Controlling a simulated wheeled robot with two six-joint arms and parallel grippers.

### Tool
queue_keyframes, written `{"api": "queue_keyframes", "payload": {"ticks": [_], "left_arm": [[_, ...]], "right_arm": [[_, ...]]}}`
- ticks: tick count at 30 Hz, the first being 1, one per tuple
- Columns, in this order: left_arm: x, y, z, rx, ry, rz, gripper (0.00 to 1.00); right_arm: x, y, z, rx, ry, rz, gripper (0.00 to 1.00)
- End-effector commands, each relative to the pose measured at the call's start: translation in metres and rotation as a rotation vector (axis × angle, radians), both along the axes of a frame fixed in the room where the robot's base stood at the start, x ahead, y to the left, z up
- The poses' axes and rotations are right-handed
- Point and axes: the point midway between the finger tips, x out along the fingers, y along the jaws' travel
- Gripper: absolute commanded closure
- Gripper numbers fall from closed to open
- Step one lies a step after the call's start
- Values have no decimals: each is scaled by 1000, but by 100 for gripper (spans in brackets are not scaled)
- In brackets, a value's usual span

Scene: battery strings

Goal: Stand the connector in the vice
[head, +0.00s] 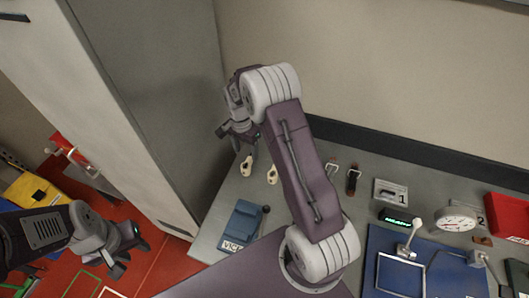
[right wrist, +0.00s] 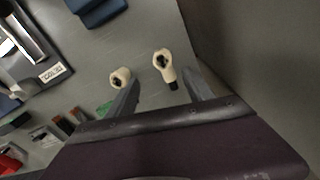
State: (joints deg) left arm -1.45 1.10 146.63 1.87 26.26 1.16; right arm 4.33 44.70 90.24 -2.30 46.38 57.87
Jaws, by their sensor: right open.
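Two small cream pieces with dark holes lie on the grey bench, a left one (head: 247,166) and a right one (head: 272,175). I cannot tell which is the connector. In the right wrist view, one cream piece (right wrist: 120,75) is partly hidden behind the left finger. The other (right wrist: 163,62) lies beyond the gap, its dark end towards me. My right gripper (right wrist: 162,95) is open and empty above them. The blue vice (head: 244,218), with a lettered plate, stands near the bench's front left. My left gripper (head: 130,258) looks open and empty, off the bench, over the red floor.
A tall grey cabinet (head: 180,80) stands left of the bench. To the right are a blue mat (head: 440,275) with a pale frame, a round dial (head: 456,218), a green display (head: 397,217) and a red bin (head: 508,217). My right arm hides the bench's middle.

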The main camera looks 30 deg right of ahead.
Motion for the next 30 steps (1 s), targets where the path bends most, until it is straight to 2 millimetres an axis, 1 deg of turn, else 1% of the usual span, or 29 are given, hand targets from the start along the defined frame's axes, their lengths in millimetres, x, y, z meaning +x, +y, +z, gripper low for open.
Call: {"api": "queue_keyframes", "payload": {"ticks": [1, 5, 9, 12, 16, 18, 22, 25, 27, 30], "left_arm": [[0, 0, 4, 0, 1, 0, 64], [-1, 0, 2, 0, 2, 0, 64], [-1, 0, 11, 0, 1, 1, 64], [-1, 0, 14, 0, 1, 1, 64], [0, 0, 14, 0, 1, 0, 64], [0, 0, 20, 0, 1, 0, 64], [0, 0, 35, 0, 1, 0, 64], [0, 0, 36, 0, 1, 0, 64], [0, 0, 36, 0, 1, 0, 64], [0, 0, 35, 0, 1, 0, 64]], "right_arm": [[6, 1, 6, 17, -20, -55, 39], [8, 2, 3, 28, -28, -87, 39], [7, 2, -18, 27, -23, -84, 39], [7, 2, -30, 27, -24, -82, 39], [7, 2, -35, 26, -26, -81, 39], [6, 2, -41, 26, -22, -80, 39], [3, 2, -63, 26, -20, -80, 39], [4, 2, -80, 26, -22, -80, 39], [4, 2, -85, 26, -25, -79, 39], [5, 2, -87, 25, -26, -79, 39]]}}
